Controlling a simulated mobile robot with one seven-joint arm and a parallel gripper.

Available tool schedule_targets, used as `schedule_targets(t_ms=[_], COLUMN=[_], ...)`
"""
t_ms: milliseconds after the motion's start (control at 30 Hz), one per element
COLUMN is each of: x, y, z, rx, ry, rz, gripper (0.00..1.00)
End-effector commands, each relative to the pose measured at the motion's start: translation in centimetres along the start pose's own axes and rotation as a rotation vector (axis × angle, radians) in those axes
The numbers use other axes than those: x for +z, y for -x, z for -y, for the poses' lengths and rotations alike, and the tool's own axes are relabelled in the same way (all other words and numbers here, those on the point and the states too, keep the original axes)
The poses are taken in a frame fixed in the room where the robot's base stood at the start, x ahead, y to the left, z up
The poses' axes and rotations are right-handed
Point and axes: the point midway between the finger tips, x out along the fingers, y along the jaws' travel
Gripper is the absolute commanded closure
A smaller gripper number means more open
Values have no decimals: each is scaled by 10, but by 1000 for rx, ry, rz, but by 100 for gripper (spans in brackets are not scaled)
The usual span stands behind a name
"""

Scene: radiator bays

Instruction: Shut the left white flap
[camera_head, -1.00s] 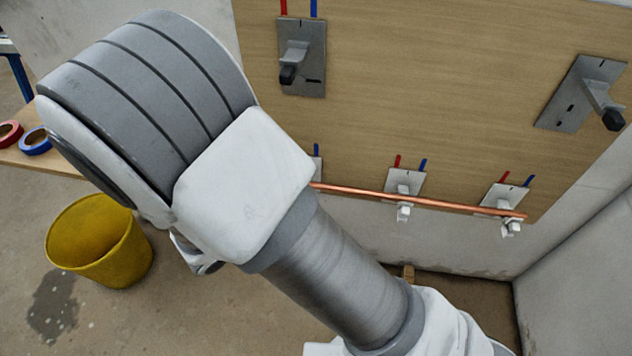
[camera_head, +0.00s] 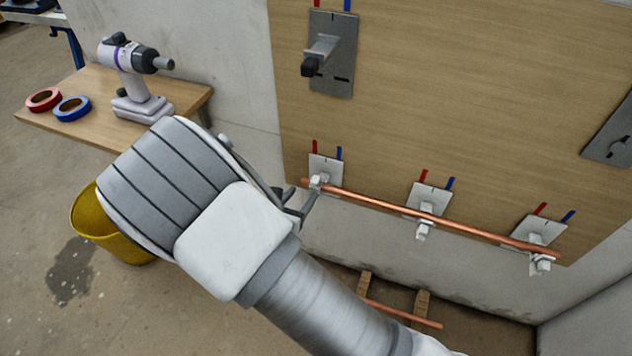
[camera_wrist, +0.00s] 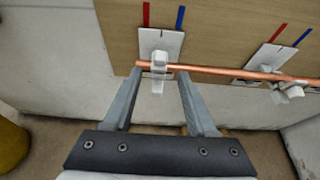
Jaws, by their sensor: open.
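The left white flap (camera_wrist: 160,60) is on a small white clip on the leftmost lower grey plate (camera_wrist: 172,42). The copper pipe (camera_wrist: 220,71) runs through this clip, and white parts show above and below the pipe. I cannot tell how far the flap is open. In the head view, the left flap (camera_head: 317,182) shows at the pipe's left end. My gripper (camera_wrist: 160,74) is open and empty, its fingertips on either side of the clip, near the pipe in the picture. It also shows in the head view (camera_head: 300,203), partly hidden by my arm.
The middle clip (camera_head: 424,228) and right clip (camera_head: 541,262) also sit along the pipe. Larger grey brackets (camera_head: 332,55) are higher on the wooden board. A yellow bucket (camera_head: 88,215) and a bench (camera_head: 190,90) with a drill (camera_head: 135,75) and tape rolls stand at left.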

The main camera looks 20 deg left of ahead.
Motion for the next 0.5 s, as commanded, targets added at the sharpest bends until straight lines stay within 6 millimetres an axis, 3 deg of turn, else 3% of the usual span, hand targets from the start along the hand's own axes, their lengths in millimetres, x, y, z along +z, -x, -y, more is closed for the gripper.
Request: schedule_targets(t_ms=[200,500], x=[-3,-1], y=[-51,-96], z=[1,0], rx=[-3,-1], ry=[-1,-2], rz=[1,0], gripper=[43,43])
